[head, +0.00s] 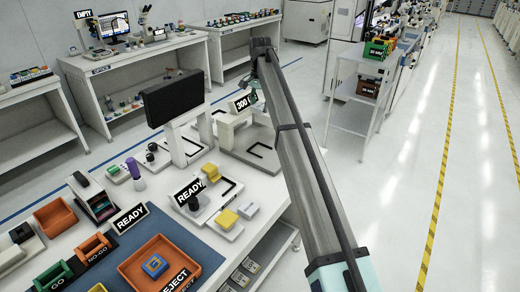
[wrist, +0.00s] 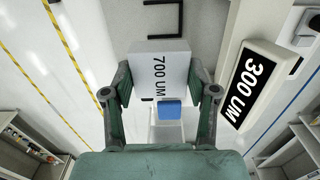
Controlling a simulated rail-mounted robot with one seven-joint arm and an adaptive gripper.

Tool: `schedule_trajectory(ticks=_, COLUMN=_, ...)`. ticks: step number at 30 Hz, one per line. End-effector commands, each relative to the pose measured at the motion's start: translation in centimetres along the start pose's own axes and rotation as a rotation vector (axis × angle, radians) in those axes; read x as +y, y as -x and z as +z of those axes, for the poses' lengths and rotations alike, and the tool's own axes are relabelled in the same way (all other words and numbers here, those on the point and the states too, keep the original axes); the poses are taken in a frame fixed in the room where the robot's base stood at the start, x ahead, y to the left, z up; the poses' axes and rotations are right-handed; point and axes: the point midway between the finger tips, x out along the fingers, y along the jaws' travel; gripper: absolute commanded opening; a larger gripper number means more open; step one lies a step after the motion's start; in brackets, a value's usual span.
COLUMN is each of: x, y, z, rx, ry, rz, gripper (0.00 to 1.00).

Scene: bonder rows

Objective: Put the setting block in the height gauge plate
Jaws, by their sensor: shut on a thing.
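The setting block (wrist: 158,66), a white block marked 700 UM, is between the fingers of my gripper (wrist: 160,82) in the wrist view. The gripper is shut on its sides. A small blue piece (wrist: 170,112) shows at the block's near edge; I cannot tell whether it is part of the block. The height gauge plate (head: 240,148) is a pale plate with a black bracket outline, on the bench in the head view. The outline (wrist: 165,12) shows beyond the block in the wrist view, apart from it. In the head view my arm hides most of the gripper and the block.
A sign reading 300 UM (wrist: 252,86) stands right of the block in the wrist view. A dark screen (head: 172,98) stands left of the plate. A plate with yellow blocks (head: 226,218), READY signs and an orange reject tray (head: 140,262) are nearer. The aisle floor right of the bench is clear.

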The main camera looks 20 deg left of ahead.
Motion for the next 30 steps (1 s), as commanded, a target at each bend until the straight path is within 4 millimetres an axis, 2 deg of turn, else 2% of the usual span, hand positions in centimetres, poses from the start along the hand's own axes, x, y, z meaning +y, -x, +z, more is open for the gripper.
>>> schedule_trajectory(ticks=4, x=-0.7, y=-0.6, z=-0.6, rx=0.002, ry=0.013, rz=-0.003, gripper=0.09)
schedule_trajectory(ticks=8, x=-0.5, y=-2.8, z=-0.4, rx=0.002, ry=0.019, rz=-0.002, gripper=0.09)
schedule_trajectory(ticks=18, x=-0.5, y=-10.9, z=-0.5, rx=0.002, ry=0.018, rz=-0.003, gripper=0.09)
schedule_trajectory(ticks=22, x=-0.6, y=-13.5, z=-0.5, rx=0.003, ry=0.018, rz=-0.003, gripper=0.09)
schedule_trajectory(ticks=25, x=-0.6, y=-14.7, z=-0.5, rx=0.003, ry=0.018, rz=-0.003, gripper=0.09)
schedule_trajectory(ticks=30, x=-0.7, y=-15.7, z=-0.6, rx=0.004, ry=0.018, rz=-0.005, gripper=0.09)
